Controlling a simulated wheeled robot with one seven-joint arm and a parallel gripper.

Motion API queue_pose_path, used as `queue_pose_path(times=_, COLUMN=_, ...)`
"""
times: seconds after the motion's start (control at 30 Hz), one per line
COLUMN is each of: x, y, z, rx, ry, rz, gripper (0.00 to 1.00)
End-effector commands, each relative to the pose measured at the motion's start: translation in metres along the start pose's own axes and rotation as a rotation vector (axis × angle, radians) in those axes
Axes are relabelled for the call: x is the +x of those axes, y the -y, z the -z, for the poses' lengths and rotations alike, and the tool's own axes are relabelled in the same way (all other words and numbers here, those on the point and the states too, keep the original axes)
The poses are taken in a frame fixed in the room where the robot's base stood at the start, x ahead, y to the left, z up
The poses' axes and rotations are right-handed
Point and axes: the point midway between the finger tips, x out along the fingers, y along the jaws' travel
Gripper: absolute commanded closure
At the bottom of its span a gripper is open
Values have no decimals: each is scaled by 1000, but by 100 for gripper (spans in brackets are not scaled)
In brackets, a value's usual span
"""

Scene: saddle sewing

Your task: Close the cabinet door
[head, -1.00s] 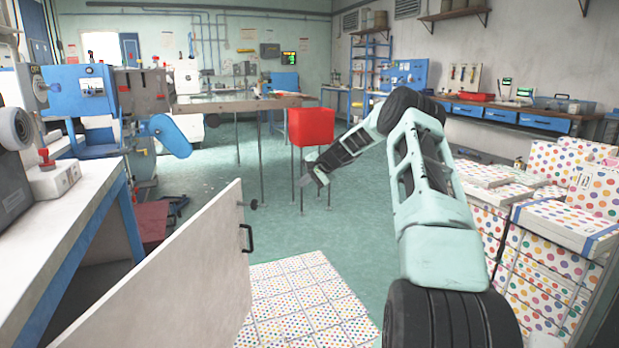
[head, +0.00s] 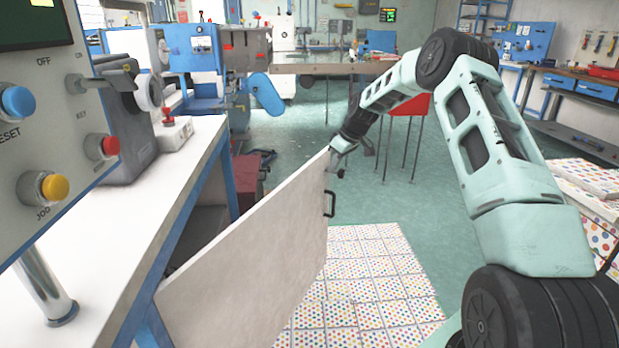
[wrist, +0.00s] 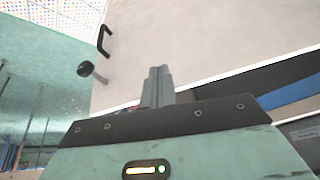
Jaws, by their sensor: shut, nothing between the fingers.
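The cabinet door (head: 255,265) is a pale panel that stands open, swung out from under the white workbench at left. Its black handle (head: 329,203) is near the far right edge, and the handle (wrist: 104,40) also shows in the wrist view. My gripper (head: 340,158) is at the door's far upper corner, above the handle. In the wrist view its shut, empty fingers (wrist: 158,85) overlap the door face (wrist: 220,45). I cannot tell whether they touch it. A dark round knob (wrist: 86,69) shows beside the door edge.
The white workbench (head: 125,250) with blue legs fills the left. A control box (head: 50,130) with coloured buttons is close at near left. Dotted boxes (head: 375,285) cover the floor right of the door, and more (head: 590,195) are stacked at right. Green floor lies beyond.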

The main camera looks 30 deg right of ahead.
Motion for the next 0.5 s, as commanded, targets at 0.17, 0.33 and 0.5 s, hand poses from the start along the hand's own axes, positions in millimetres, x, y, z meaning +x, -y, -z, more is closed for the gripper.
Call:
queue_pose_path(times=0.17, x=8, y=15, z=8, rx=-157, ry=39, rz=1, gripper=100)
queue_pose_path(times=0.33, x=29, y=15, z=6, rx=-160, ry=40, rz=3, gripper=100)
queue_pose_path(times=0.5, x=64, y=15, z=5, rx=-157, ry=39, rz=2, gripper=100)
